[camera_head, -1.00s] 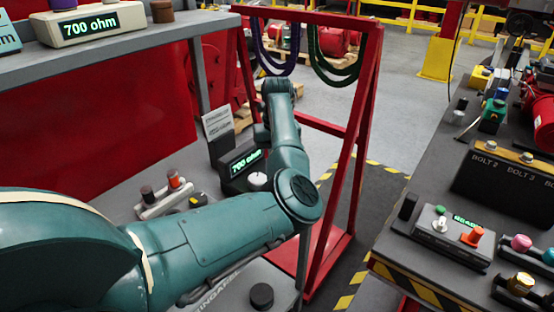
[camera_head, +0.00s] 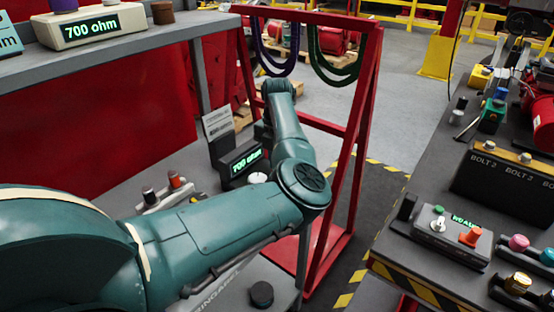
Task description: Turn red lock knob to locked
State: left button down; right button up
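An orange-red knob (camera_head: 471,236) stands upright on a grey control box (camera_head: 440,243) with a small green-lit display, on the right bench. A smaller red-capped part (camera_head: 175,180) sits on a light block on the left bench. No lock label is readable, so I cannot tell from markings which is the lock knob or how it is set. My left arm crosses the left bench, bends at the elbow and reaches away toward the red frame, well left of the control box. Its fingers do not show. My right gripper is out of view.
A red metal frame (camera_head: 365,110) with hanging purple and green cables stands between the benches. The right bench also bears a black bolt box (camera_head: 505,178), a pink knob (camera_head: 519,242) and a gold knob (camera_head: 518,283). Open floor (camera_head: 405,110) lies behind the frame.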

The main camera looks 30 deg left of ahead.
pick_arm(q)
jog(key=shift+m, duration=0.3)
jog(key=c, duration=1.5)
grip_release()
jog(key=shift+o, duration=0.2)
notch_tip(320, 180, up, 13)
jog(key=b, duration=0.1)
jog(key=shift+b, duration=0.3)
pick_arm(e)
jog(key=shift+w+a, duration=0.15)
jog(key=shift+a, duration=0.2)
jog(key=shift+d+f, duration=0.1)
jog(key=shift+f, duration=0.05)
